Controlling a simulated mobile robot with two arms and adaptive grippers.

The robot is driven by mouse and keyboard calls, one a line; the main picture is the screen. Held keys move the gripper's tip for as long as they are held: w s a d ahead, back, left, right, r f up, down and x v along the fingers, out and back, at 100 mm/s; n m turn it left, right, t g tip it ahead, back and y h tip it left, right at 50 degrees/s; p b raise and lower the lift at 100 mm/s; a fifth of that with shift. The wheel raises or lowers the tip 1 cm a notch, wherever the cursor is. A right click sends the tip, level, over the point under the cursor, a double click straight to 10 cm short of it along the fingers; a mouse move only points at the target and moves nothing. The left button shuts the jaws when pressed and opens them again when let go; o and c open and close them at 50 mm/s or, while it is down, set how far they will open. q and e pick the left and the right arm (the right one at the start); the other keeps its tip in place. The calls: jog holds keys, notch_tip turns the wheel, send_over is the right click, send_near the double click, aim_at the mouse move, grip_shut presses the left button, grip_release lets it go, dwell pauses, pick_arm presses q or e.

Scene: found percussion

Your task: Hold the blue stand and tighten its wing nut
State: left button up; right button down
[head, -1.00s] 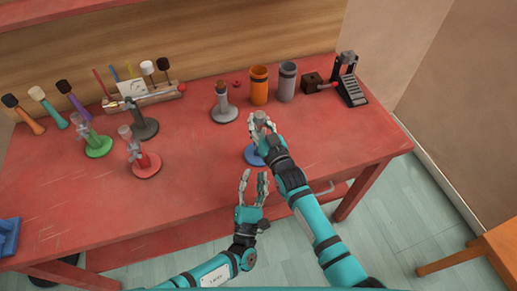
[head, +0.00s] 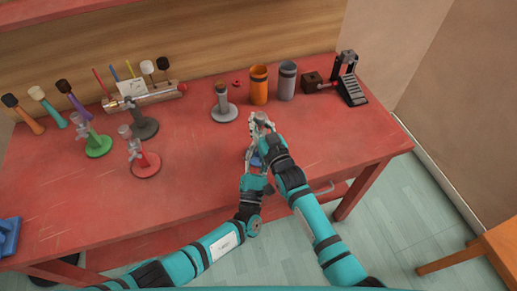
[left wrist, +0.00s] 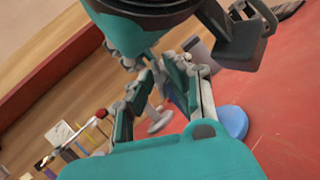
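The blue stand shows only in part in the head view, as a bit of its round blue base (head: 256,162) near the table's front edge. The base (left wrist: 232,122) shows more clearly in the left wrist view, flat on the table. My right gripper (head: 260,122) is at the upper part of the stand; its fingers hide the wing nut, and I cannot tell whether they grip it. My left gripper (head: 251,158) is low beside the stand, partly behind my right arm. In the left wrist view its fingers (left wrist: 170,78) are apart, with no clear grip on the post.
A grey stand (head: 222,110), an orange cup (head: 259,85) and a grey cup (head: 287,80) stand behind. Green (head: 98,146) and red (head: 146,164) stands are at left. The red table (head: 190,180) is clear between the red stand and my grippers.

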pick_arm(q)
grip_shut()
jog(key=shift+m, duration=0.5)
jog(key=shift+a+r+m+g+h, duration=0.1)
jog(key=shift+m+g+h, duration=0.5)
jog(key=shift+m, duration=1.1)
jog(key=shift+a+r+m+g+h, duration=0.1)
jog(key=shift+m+g+h, duration=0.5)
jog(key=shift+m, duration=1.1)
jog(key=shift+d, duration=0.1)
jog(key=shift+o, duration=2.1)
grip_release()
